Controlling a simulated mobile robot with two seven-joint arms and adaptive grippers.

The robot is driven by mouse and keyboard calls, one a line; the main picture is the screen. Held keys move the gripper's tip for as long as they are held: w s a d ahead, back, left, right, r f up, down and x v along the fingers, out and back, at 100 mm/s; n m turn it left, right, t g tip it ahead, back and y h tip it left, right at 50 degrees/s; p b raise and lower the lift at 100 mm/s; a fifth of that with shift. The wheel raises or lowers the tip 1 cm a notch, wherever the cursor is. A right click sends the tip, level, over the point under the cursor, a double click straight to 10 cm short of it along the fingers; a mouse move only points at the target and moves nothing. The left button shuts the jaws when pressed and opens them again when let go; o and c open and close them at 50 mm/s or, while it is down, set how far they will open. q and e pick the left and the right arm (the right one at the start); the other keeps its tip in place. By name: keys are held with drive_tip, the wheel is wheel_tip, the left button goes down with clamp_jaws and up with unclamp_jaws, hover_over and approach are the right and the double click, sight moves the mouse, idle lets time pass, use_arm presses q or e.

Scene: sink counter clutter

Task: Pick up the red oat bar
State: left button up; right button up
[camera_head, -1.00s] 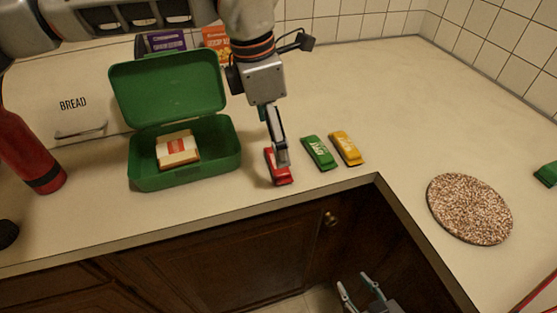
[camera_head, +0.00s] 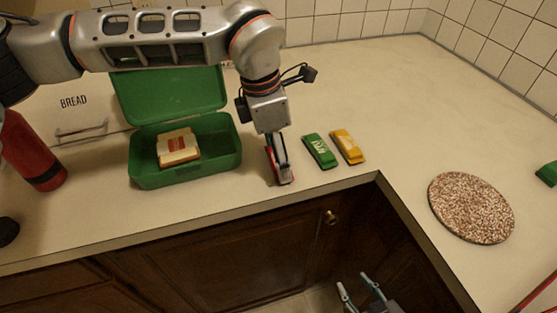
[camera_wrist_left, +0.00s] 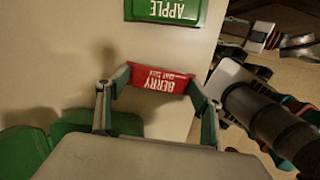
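The red oat bar (camera_head: 284,182), marked BERRY, is at the counter's front edge, right of the green lunch box. It is mostly covered by my left gripper (camera_head: 279,166) in the head view. The left wrist view shows the bar (camera_wrist_left: 158,79) between the two fingertips of that gripper (camera_wrist_left: 158,86), one at each end. The fingertips are at or over the bar's ends; I cannot tell whether they press on it or whether it is lifted. My right gripper (camera_head: 358,284) is low, in front of the cabinets, with its fingers apart and empty.
A green bar (camera_head: 320,151) and a yellow bar (camera_head: 347,147) lie just right of the red one. The open green lunch box (camera_head: 190,179) holds a sandwich (camera_head: 178,148). A red bottle (camera_head: 30,155) stands left. A round speckled board (camera_head: 471,208) lies right. The back counter is clear.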

use_arm(q)
drive_tip(key=shift+r, duration=0.1)
wheel_tip(320, 180, up, 20)
drive_tip(key=p, duration=0.1)
idle(0.6)
